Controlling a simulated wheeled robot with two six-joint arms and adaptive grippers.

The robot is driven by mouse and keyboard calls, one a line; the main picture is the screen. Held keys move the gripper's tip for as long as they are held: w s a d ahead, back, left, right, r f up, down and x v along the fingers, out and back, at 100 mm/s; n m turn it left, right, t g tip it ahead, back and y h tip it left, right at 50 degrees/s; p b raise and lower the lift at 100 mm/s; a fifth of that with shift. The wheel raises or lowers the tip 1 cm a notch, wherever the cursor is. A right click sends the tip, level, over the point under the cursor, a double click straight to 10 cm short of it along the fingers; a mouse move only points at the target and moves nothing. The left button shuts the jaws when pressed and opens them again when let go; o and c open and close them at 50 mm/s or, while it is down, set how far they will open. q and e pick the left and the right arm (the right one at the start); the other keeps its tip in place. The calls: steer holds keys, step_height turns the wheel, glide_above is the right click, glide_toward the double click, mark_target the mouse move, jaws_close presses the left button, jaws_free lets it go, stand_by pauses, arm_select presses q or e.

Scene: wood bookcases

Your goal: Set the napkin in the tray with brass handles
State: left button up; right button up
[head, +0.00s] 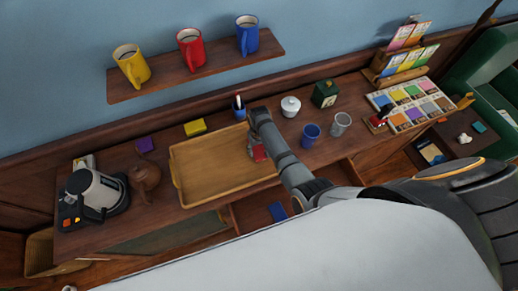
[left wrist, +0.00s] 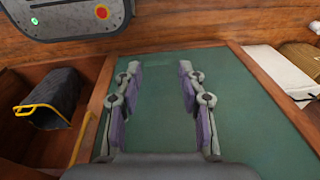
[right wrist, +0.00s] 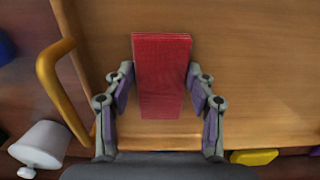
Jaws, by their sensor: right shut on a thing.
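The tray (head: 218,166) is wooden and shallow, and it lies on the long sideboard. It fills much of the right wrist view (right wrist: 245,50), where one brass-coloured handle (right wrist: 60,85) shows at the left. My right gripper (right wrist: 160,85) is shut on the red folded napkin (right wrist: 162,60), which is over the tray. In the head view the napkin (head: 259,153) shows at the tray's right part, partly hidden by my wrist. I cannot tell whether it touches the tray floor. My left gripper (left wrist: 157,80) is open and empty above a green panel; it is not visible in the head view.
A yellow block (head: 195,127) and a purple one (head: 145,145) lie behind the tray. A white lidded pot (head: 291,106) and a blue cup (head: 311,134) stand right. An open drawer holds a blue item (head: 277,211).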

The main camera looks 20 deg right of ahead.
mark_target(259, 151)
steer(key=shift+s, duration=0.15)
steer(key=o, duration=1.1)
steer(key=shift+f, duration=0.15)
steer(key=shift+r, duration=0.5)
arm_select(q)
steer(key=shift+s+a+f+b, duration=0.2)
steer(key=shift+s+f, duration=0.05)
steer(key=shift+s, duration=0.35)
steer(key=shift+s+a+f+b, duration=0.15)
steer(key=shift+s+f+b, duration=0.1)
steer(key=shift+s, duration=0.3)
arm_select(e)
step_height(259, 151, up, 12)
steer(key=shift+f, duration=0.25)
arm_select(q)
steer(key=shift+s, duration=0.1)
